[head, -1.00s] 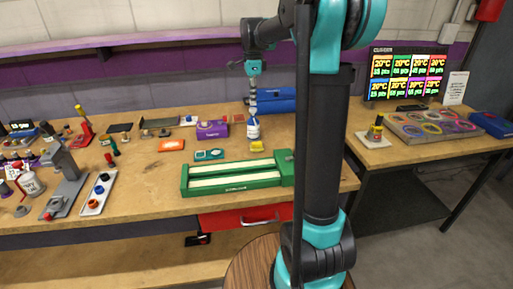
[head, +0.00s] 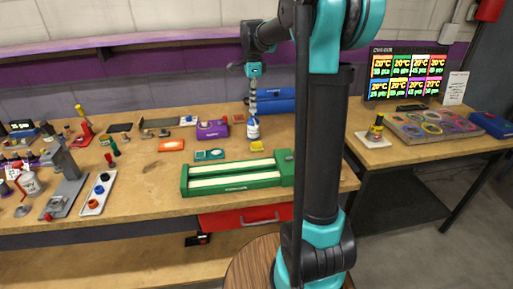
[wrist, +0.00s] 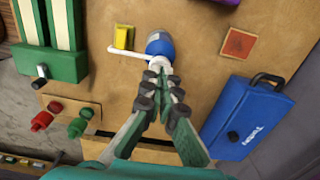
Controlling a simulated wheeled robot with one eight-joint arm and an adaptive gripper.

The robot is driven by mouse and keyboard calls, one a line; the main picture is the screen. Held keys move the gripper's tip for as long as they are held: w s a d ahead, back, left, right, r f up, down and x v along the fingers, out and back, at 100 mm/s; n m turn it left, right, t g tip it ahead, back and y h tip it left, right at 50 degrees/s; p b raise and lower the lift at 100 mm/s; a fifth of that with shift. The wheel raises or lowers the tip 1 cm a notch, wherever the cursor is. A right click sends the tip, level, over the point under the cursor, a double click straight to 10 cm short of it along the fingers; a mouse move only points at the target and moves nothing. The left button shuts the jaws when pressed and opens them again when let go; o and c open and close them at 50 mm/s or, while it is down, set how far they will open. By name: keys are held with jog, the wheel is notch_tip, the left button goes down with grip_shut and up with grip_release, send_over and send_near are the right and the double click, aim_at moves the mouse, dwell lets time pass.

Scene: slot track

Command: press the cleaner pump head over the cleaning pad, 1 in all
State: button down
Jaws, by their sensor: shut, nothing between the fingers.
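The cleaner bottle (head: 253,130) is white and blue and stands upright on the bench behind the green track. In the wrist view, its blue body (wrist: 160,46) shows beyond my fingertips, and its white spout (wrist: 128,52) points left. The yellow cleaning pad (head: 257,147) lies just in front of the bottle; in the wrist view, the pad (wrist: 124,37) is beside the spout's outer end. My gripper (wrist: 158,76) is shut and empty, pointing down at the pump head, whose top the fingers partly hide. I cannot tell whether they touch it. The gripper (head: 252,108) also shows above the bottle in the head view.
The green slot track (head: 236,176) lies in front. A blue case (wrist: 247,115) is close behind the bottle, and an orange-red square (wrist: 239,44) lies near it. A purple box (head: 212,130) stands to the left. Red and green pegs (wrist: 77,126) are nearby.

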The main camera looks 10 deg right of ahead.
jog(key=shift+f, duration=1.2)
jog(key=shift+r, duration=1.6)
jog(key=shift+r, duration=0.1)
jog(key=shift+r, duration=2.9)
